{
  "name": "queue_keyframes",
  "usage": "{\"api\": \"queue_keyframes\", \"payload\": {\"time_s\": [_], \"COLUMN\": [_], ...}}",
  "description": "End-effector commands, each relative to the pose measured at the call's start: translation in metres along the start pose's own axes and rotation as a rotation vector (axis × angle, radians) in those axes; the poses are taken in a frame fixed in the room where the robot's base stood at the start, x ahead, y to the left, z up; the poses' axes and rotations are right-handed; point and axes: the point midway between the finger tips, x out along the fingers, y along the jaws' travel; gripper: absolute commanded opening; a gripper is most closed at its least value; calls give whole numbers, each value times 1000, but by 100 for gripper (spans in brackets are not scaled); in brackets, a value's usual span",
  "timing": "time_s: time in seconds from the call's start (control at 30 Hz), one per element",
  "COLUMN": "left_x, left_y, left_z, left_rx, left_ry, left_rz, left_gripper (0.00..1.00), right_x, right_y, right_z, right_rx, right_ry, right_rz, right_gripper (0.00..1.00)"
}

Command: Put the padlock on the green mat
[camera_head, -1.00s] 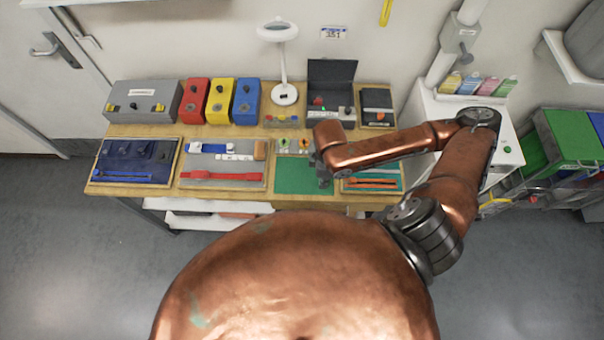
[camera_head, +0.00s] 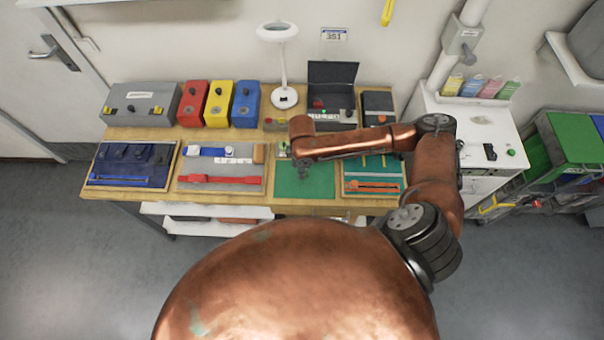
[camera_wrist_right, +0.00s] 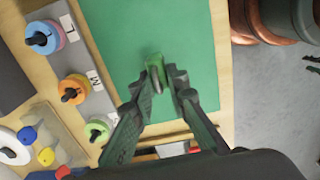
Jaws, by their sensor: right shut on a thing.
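The green mat (camera_head: 318,184) lies at the front of the bench; it fills much of the right wrist view (camera_wrist_right: 120,30). My right gripper (camera_head: 303,172) is over the mat. In the right wrist view my right gripper (camera_wrist_right: 166,80) is shut on a small green item with a grey bar, seemingly the padlock (camera_wrist_right: 153,64). I cannot tell whether it touches the mat. My left gripper is not in view.
Colored discs (camera_wrist_right: 75,88) with letter labels line one edge of the mat. A grey tray with red and blue tools (camera_head: 222,168) lies left of it, a teal tray (camera_head: 390,163) right. Colored boxes (camera_head: 218,104) and a lamp (camera_head: 283,97) stand behind.

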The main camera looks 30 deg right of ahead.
Motion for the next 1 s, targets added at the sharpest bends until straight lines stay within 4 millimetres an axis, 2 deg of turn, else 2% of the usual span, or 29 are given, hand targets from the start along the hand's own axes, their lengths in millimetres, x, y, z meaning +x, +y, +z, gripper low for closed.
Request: {"api": "queue_keyframes", "payload": {"time_s": [0.13, 0.47, 0.5, 0.73, 1.0], "left_x": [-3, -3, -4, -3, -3], "left_y": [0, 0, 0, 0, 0], "left_z": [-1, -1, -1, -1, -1], "left_rx": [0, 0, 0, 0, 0], "left_ry": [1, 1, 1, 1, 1], "left_rz": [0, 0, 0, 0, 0], "left_gripper": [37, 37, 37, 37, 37], "right_x": [20, 24, 24, 24, 24], "right_y": [-1, -2, -2, -1, -1], "right_z": [1, 1, 1, 1, 1], "right_rx": [0, 0, 0, 0, 0], "right_ry": [-2, -1, -1, -1, -1], "right_rz": [-1, -1, -1, -1, -1], "right_gripper": [0, 0, 15, 30, 31]}}
